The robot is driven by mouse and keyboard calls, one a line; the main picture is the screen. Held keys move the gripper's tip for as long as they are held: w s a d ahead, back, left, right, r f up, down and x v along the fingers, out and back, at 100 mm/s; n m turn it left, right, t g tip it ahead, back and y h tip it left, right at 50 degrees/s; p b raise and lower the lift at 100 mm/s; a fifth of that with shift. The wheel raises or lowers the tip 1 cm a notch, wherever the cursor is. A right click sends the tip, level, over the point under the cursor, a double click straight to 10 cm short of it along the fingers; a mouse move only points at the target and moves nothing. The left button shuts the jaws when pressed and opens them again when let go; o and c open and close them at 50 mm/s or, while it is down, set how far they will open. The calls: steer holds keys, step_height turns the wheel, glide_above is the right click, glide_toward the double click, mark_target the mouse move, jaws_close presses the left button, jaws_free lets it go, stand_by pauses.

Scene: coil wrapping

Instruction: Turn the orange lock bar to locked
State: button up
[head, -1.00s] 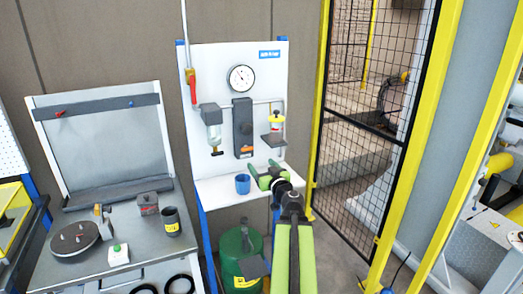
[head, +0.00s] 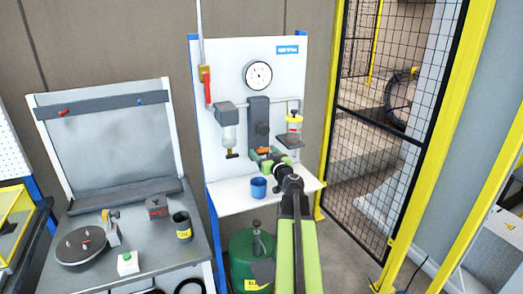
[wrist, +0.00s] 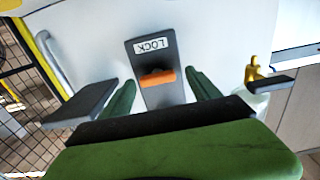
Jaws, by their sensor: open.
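The orange lock bar (wrist: 158,78) lies crosswise on a dark upright plate (wrist: 150,48), close to a white LOCK label (wrist: 151,46) that appears upside down in the wrist view. In the head view, the bar (head: 264,151) shows at the lower end of the dark unit (head: 258,115) on the white panel. My gripper (wrist: 160,77) is open, with one green finger on each side of the bar and clear gaps to it. In the head view, my gripper (head: 271,160) is in front of the unit's lower end and partly covers it. I see no contact with the bar.
A blue cup (head: 259,187) stands on the white shelf (head: 228,200) below. A mesh fence (head: 390,120) stands at the right.

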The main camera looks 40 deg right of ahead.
steer(key=shift+w+d, duration=0.1)
steer(key=shift+w, duration=0.3)
steer(key=shift+s, duration=0.15)
steer(key=shift+d, duration=0.2)
steer(key=c, duration=1.4)
steer(key=shift+o, duration=0.2)
